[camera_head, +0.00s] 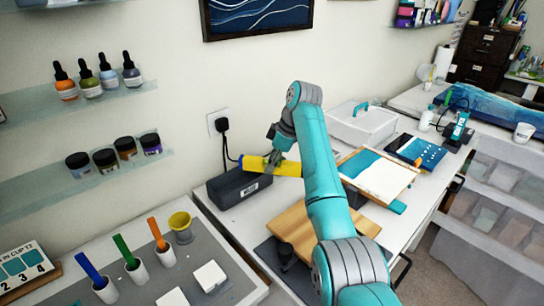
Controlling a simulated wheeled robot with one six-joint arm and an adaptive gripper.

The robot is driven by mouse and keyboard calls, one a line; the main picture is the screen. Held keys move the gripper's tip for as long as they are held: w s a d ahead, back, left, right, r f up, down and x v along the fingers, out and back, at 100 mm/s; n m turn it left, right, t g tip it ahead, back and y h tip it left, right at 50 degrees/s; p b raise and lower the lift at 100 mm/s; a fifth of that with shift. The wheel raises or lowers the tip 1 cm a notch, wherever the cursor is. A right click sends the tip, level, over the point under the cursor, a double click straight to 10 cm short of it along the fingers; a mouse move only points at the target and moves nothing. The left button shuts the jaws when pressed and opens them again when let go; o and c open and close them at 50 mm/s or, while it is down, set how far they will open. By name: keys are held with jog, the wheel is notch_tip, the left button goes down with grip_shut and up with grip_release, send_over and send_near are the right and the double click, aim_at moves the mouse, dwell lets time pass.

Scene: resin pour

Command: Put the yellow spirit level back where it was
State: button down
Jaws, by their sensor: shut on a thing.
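The yellow spirit level (291,168) is held roughly level at the back of the white table. My gripper (276,160) is shut on it near its middle, reaching in from the right. A blue end shows at its left. The level is over or just behind a dark box (238,187) with a white label. I cannot tell whether they touch. My teal arm hides part of the table to the right of the level.
A wooden board (292,228) lies in front of the box. A framed blue-and-white panel (384,176) and a white bin (362,127) stand right of my arm. A grey mat (215,258) at left holds cups with coloured sticks. Shelves of bottles and jars hang above.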

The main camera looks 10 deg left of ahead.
aim_at(269, 202)
jog(key=f+n, duration=0.1)
jog(key=n, duration=0.1)
jog(key=f+n+g, duration=0.1)
jog(key=n, duration=0.1)
jog(key=f+n+g, duration=0.1)
jog(key=n, duration=0.1)
jog(key=shift+s+d+f+h, duration=0.15)
jog(key=shift+s+f+h, duration=0.15)
jog(key=shift+s+h, duration=0.1)
jog(key=shift+f, duration=3.35)
jog(key=shift+f, duration=0.55)
jog(key=c, duration=0.8)
grip_release()
